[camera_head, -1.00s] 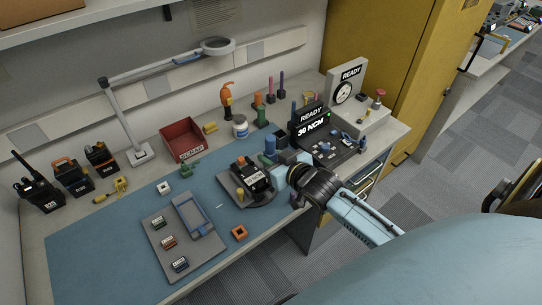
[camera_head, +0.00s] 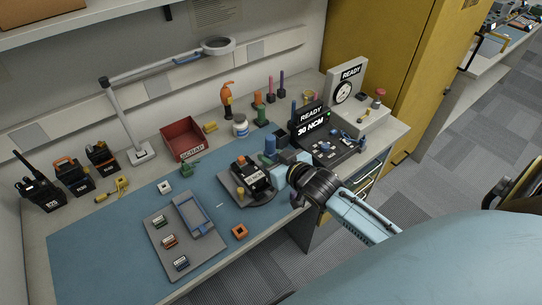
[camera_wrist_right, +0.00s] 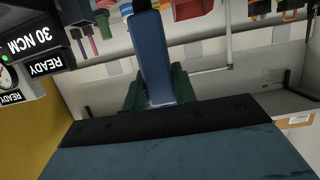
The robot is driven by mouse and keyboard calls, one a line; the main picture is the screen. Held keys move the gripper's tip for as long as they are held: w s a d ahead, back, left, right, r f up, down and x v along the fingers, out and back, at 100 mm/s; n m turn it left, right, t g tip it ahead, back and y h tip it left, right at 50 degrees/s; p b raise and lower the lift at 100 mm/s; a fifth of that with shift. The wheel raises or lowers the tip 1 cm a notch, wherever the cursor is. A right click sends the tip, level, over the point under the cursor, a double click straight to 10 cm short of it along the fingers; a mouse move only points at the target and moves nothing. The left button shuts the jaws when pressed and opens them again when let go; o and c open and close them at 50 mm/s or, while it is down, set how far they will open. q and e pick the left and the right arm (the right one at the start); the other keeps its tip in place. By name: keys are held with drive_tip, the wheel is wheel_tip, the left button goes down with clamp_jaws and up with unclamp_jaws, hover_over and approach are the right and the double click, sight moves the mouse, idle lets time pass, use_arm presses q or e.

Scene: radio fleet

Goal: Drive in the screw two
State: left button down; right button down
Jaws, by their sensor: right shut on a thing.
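The radio (camera_head: 252,174) lies in a grey fixture (camera_head: 262,199) on the blue mat. A small yellow-topped piece (camera_head: 240,192) stands at the fixture's left side. My right gripper (camera_head: 280,164) is beside the radio's right side, its fingers largely hidden. My left gripper is not in view.
A display (camera_head: 311,122) reads READY, 30 NCM, above a dark tray (camera_head: 345,160) of small parts. A red scrap bin (camera_head: 184,138) and white jar (camera_head: 240,126) stand behind. A grey parts tray (camera_head: 181,246) and orange block (camera_head: 239,232) lie in front.

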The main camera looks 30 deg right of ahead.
sight(274, 148)
drive_tip(key=shift+f, duration=0.6)
idle(0.4)
idle(1.3)
drive_tip(key=shift+p, duration=0.35)
drive_tip(key=shift+r+p, duration=2.55)
drive_tip(key=shift+p, duration=0.1)
